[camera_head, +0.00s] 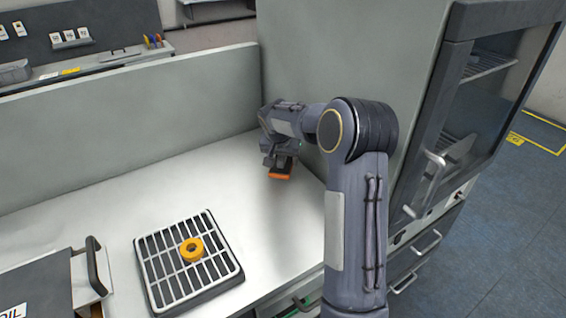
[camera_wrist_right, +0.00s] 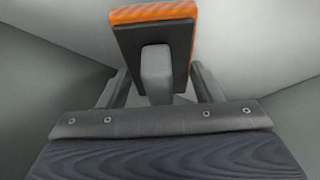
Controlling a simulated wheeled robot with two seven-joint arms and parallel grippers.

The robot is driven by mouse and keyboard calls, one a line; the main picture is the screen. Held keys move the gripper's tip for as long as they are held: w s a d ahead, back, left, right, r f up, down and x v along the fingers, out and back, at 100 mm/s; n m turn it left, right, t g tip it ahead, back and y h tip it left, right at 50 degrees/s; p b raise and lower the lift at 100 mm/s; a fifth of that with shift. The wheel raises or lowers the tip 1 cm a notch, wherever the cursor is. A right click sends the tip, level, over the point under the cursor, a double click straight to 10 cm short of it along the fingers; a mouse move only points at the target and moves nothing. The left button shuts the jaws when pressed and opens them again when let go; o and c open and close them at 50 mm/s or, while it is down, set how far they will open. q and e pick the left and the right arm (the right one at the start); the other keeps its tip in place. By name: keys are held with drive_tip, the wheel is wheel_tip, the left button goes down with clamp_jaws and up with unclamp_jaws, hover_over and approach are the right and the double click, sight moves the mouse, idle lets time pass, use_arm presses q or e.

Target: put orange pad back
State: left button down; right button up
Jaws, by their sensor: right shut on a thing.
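My right gripper (camera_head: 281,160) is over the far right part of the grey worktop, close to the tall cabinet's side. It is shut on the orange pad (camera_head: 281,174), which shows as a small orange and black block under the fingers. In the right wrist view the pad (camera_wrist_right: 153,14) has an orange top layer over a black body, with a grey finger (camera_wrist_right: 157,75) in front of it. I cannot tell whether the pad touches the worktop. My left gripper is not in view.
A slatted tray (camera_head: 150,262) with a yellow-orange ring (camera_head: 192,249) on it sits at the front of the worktop (camera_head: 110,205). A grey box with a handle (camera_head: 96,265) is at the front left. The tall cabinet (camera_head: 350,50) bounds the right side; a low wall (camera_head: 130,110) bounds the back.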

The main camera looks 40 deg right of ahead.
drive_tip(key=shift+f, duration=1)
drive_tip(key=shift+f, duration=0.1)
drive_tip(key=shift+f, duration=0.15)
drive_tip(key=o, duration=0.9)
drive_tip(key=shift+o, duration=0.2)
